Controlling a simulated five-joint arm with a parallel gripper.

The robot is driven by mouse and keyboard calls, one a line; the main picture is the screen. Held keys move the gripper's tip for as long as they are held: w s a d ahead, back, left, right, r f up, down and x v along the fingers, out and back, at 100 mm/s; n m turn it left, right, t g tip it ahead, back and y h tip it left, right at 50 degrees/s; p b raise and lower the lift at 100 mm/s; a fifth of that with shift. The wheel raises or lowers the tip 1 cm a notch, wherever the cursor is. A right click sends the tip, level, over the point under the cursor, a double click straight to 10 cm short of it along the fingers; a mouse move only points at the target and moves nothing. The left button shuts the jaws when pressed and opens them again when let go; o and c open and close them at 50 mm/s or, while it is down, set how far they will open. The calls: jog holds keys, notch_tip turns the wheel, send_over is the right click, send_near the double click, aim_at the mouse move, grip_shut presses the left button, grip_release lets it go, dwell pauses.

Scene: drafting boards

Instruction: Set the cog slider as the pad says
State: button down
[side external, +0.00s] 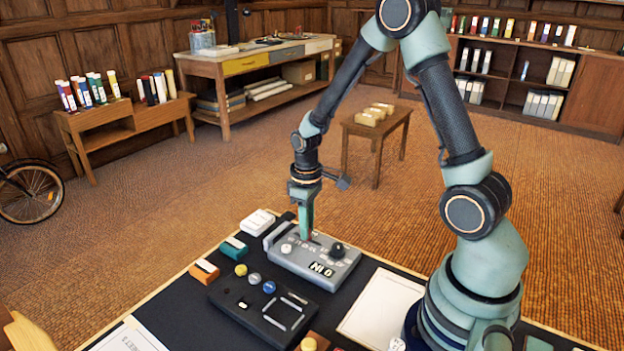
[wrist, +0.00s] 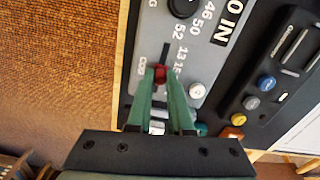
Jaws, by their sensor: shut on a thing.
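A grey control box (side external: 292,263) stands on the dark board in the side view, and its top also shows in the wrist view (wrist: 207,62). The red slider knob (wrist: 160,73) sits at the near end of a dark slot beside the letters "COG" and printed numbers. My gripper (wrist: 160,76) is shut on this knob, with a green finger on each side. In the side view my gripper (side external: 307,236) reaches down to the box top and mostly hides the knob. A white sheet (side external: 383,308) lies right of the box; its writing is not readable.
A black panel (side external: 262,308) with coloured buttons lies in front. Small orange (side external: 204,271) and teal (side external: 233,248) blocks stand left.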

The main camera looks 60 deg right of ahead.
aim_at(295, 233)
jog(key=shift+w, duration=1.9)
jog(key=c, duration=0.8)
grip_release()
jog(key=shift+s, duration=0.1)
notch_tip(295, 233, up, 12)
jog(key=shift+r, duration=0.1)
